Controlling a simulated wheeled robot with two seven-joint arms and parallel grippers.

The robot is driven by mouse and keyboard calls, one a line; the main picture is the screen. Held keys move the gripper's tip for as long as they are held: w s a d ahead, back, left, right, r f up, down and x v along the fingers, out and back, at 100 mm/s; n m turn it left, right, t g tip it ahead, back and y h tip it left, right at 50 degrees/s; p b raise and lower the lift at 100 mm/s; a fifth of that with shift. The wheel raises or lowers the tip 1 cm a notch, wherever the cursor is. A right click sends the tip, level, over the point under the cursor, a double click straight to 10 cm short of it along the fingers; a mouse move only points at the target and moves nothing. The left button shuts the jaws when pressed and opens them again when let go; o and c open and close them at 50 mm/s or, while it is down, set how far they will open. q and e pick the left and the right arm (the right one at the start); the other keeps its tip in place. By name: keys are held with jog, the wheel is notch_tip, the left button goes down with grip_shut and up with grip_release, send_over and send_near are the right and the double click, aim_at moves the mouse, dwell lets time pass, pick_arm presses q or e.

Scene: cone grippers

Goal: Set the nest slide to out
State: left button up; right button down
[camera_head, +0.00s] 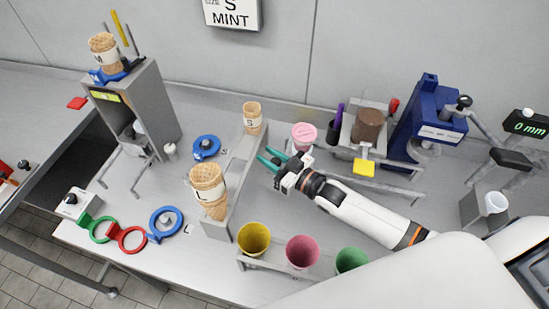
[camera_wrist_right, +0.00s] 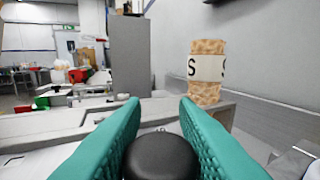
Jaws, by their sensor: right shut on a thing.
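My right gripper (camera_head: 271,161) reaches in from the right to the middle of the bench, its teal fingers pointing left toward a grey cone stand (camera_head: 236,180). In the right wrist view the teal fingers (camera_wrist_right: 160,135) are on either side of a round black knob (camera_wrist_right: 160,155), and the gripper is shut on it. I cannot tell for sure from the frames that this knob belongs to the nest slide. In the head view the knob is hidden by the gripper. My left gripper is not in view.
A large cone (camera_head: 209,188) and a small cone (camera_head: 252,117) stand at the grey stand. Nearby are a pink-lidded tub (camera_head: 304,134) and yellow (camera_head: 254,238), pink (camera_head: 302,251) and green (camera_head: 351,260) cups. A blue press (camera_head: 428,120) stands at the back right.

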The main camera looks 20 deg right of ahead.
jog(key=shift+a+r, duration=0.1)
jog(key=shift+r, duration=0.05)
jog(key=c, duration=1.4)
grip_release()
jog(key=shift+c, duration=0.2)
jog(key=o, duration=0.3)
jog(key=shift+w+a, duration=0.1)
jog(key=shift+w, duration=0.05)
jog(key=p+v, duration=0.4)
jog(key=v, duration=0.8)
jog(key=shift+w, duration=0.1)
